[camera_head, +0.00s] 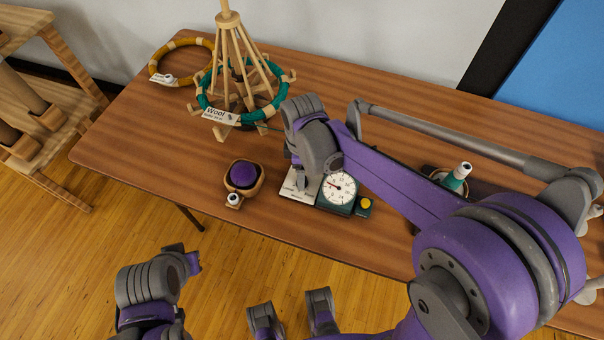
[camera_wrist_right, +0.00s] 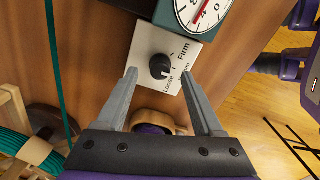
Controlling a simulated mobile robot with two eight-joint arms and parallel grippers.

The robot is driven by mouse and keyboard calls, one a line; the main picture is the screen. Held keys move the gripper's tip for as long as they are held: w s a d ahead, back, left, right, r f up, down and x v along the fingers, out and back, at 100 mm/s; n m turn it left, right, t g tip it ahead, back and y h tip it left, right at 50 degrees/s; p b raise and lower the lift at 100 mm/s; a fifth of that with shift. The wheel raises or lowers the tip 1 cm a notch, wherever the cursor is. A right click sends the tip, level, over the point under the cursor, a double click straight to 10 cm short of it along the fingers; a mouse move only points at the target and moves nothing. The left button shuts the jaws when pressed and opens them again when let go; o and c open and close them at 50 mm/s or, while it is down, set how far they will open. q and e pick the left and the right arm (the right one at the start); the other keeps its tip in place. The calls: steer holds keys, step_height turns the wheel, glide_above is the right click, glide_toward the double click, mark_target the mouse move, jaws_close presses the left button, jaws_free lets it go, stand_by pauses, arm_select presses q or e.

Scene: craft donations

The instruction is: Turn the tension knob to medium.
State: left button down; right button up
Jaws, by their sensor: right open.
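The black tension knob (camera_wrist_right: 159,66) sits on a white plate (camera_wrist_right: 148,40) lettered "Firm" and "Loose" in the right wrist view; another label is partly hidden. I cannot tell for sure where the knob points. In the head view the plate (camera_head: 297,193) lies on the table, and the knob is hidden by my right arm. My right gripper (camera_wrist_right: 165,78) is open and empty, its fingers apart with the tips near the plate on either side of the knob. My left gripper (camera_head: 188,258) is low at the left, off the table; its jaws are unclear.
A dial gauge (camera_head: 338,188) stands right beside the plate, with a yellow button (camera_head: 366,203). A wooden bowl (camera_head: 257,187) with a purple ball (camera_head: 243,175) is to the left. A wooden yarn swift (camera_head: 240,75) with teal yarn stands behind. The table's front left is clear.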

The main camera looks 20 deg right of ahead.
arm_select(q)
steer(key=shift+w+r+p, duration=0.1)
steer(key=shift+r+p, duration=0.3)
steer(key=shift+r, duration=0.15)
arm_select(e)
step_height(320, 180, up, 8)
steer(key=shift+r, duration=0.2)
steer(key=s+d+f+m+t, duration=0.2)
steer(key=s+d+m+t, duration=0.1)
steer(key=s+m, duration=0.45)
steer(key=s+d+f+m+t, duration=0.2)
steer(key=s+d+f+m, duration=0.15)
steer(key=s+m, duration=0.35)
arm_select(q)
step_height(320, 180, up, 6)
steer(key=w+p, duration=0.1)
steer(key=p, duration=0.4)
steer(key=shift+w+r+p, duration=0.25)
steer(key=shift+p, duration=0.1)
arm_select(e)
step_height(320, 180, up, 7)
steer(key=shift+w, duration=0.2)
steer(key=shift+r, duration=0.1)
